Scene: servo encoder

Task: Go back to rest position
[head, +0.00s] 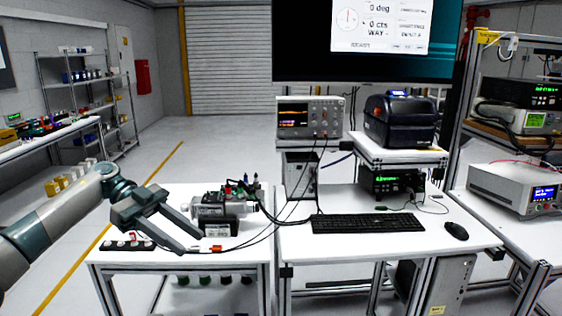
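My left gripper (192,244) reaches in from the left over the front left part of the small white table (190,275). Its two grey fingers are spread with white tabletop showing between them, and nothing is held. The servo unit (211,212), a silver and black body on a black mount, stands just right of the fingers, apart from them as far as I can tell. A black cable with an orange connector (216,250) lies in front of it. My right arm and gripper are not in view.
A black strip with buttons (128,245) lies at the table's left edge, below my gripper. The right-hand desk holds a keyboard (367,223), a mouse (455,231), an oscilloscope (310,117) and a label printer (400,119). Open floor lies at the left and behind.

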